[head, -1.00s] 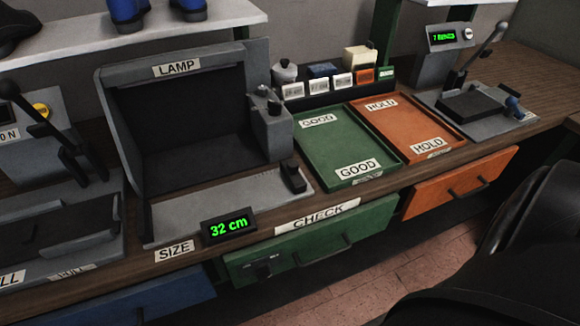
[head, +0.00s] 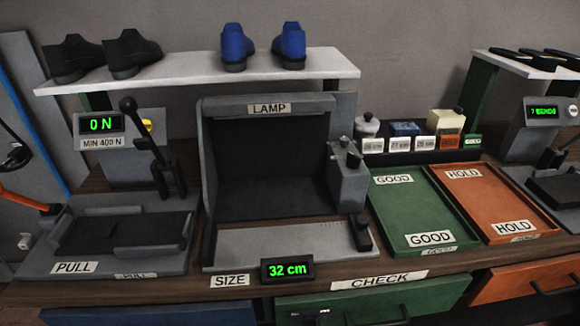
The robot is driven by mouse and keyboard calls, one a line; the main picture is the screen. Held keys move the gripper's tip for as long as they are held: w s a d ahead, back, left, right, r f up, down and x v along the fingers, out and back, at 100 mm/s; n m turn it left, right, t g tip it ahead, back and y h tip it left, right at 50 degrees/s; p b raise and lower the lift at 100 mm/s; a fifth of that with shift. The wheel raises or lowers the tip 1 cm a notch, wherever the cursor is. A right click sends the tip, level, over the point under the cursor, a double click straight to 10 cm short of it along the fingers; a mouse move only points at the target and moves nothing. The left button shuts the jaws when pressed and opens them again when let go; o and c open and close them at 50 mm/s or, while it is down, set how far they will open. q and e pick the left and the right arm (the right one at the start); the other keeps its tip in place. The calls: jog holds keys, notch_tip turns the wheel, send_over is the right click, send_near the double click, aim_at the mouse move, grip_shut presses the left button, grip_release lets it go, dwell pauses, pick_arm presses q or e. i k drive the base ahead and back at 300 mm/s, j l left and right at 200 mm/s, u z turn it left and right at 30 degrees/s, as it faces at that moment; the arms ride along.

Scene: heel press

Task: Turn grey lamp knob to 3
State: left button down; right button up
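The grey lamp booth (head: 208,175) labelled LAMP stands in the middle of the bench in the head view, open at the front and dark inside. A grey control box (head: 348,188) is fixed at its right side. A small dark knob (head: 354,160) sits on the top of this box, and a smaller light-topped knob (head: 344,141) stands just behind it. Their pointers and any numbers are too small to read. Neither of my grippers is in view, and nothing touches the box or knobs.
A dark slider block (head: 361,232) stands at the booth's front right, behind the 32 cm display (head: 287,270). A pull tester (head: 128,230) is to the left. A green tray (head: 405,225) and an orange tray (head: 480,200) lie to the right. Shoes stand on the shelf (head: 180,72) above.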

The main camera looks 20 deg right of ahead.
aim_at(343, 140)
jog(key=z, duration=0.35)
jog(key=i+z, duration=0.15)
jog(key=z, duration=0.55)
jog(key=i, duration=0.05)
